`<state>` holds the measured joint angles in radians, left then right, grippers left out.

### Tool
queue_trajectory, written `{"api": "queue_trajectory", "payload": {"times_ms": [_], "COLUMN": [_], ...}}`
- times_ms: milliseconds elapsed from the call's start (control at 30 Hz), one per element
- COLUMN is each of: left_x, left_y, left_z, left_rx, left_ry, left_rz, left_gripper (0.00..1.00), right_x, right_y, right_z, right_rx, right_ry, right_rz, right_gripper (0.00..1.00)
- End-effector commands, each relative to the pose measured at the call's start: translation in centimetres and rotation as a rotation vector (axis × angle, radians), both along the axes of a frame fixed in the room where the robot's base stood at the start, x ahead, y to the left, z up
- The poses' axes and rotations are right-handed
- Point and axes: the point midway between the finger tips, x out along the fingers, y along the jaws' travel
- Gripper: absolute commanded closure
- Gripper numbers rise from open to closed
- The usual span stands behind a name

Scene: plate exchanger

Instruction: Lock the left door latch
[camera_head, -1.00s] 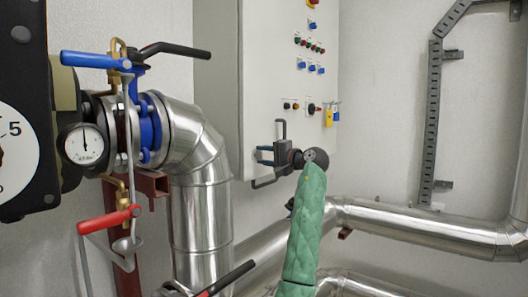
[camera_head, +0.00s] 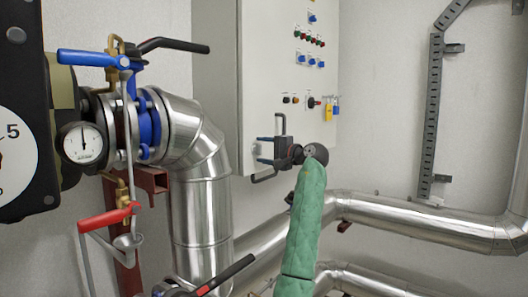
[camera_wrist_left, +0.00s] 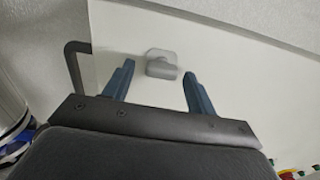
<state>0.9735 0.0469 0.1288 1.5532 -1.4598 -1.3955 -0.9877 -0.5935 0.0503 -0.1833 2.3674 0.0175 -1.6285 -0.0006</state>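The left door latch (camera_wrist_left: 162,64) is a small grey knob on a raised base on the pale cabinet door (camera_wrist_left: 225,75). In the left wrist view it sits between and just beyond the fingertips of my left gripper (camera_wrist_left: 158,80). The two blue fingers are spread on either side of it with gaps, and neither touches it. In the head view my left gripper (camera_head: 260,150) is at the left part of the cabinet front (camera_head: 270,60), its fingers pointing left. My right gripper is not in view.
Pushbuttons and lamps (camera_head: 310,45) and hanging yellow and blue tags (camera_head: 332,108) are on the cabinet's right side. Silver pipes (camera_head: 200,190) and valves with blue (camera_head: 90,58) and red (camera_head: 105,220) handles stand to the left. Another pipe (camera_head: 420,222) runs below right.

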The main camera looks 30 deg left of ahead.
Motion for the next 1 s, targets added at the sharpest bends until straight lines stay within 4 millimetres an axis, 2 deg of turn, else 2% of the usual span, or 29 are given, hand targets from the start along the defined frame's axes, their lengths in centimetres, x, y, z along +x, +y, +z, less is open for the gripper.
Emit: {"api": "queue_trajectory", "payload": {"times_ms": [267,467,533,633,833,1000], "left_x": [0.0,-0.1,-0.1,-0.2,-0.4,-0.5], "left_y": [0.0,-0.9,-1.5,-2.7,-6.0,-7.6], "left_z": [0.0,-0.1,-0.2,-0.2,-0.3,-0.2], "left_rx": [0.0,0.0,0.0,-0.001,-0.001,0.0], "left_ry": [-0.001,-0.001,-0.002,-0.002,0.0,0.0], "left_rz": [0.001,0.001,0.001,-0.001,-0.001,0.0], "left_gripper": [0.44,0.44,0.44,0.44,0.44,0.44], "right_x": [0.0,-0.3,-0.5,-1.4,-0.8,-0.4], "right_y": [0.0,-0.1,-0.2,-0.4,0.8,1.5], "right_z": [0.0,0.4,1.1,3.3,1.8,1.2], "right_rx": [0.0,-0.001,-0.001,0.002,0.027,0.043], "right_ry": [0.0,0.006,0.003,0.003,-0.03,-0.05], "right_rz": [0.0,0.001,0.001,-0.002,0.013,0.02], "right_gripper": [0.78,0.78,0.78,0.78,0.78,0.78]}}
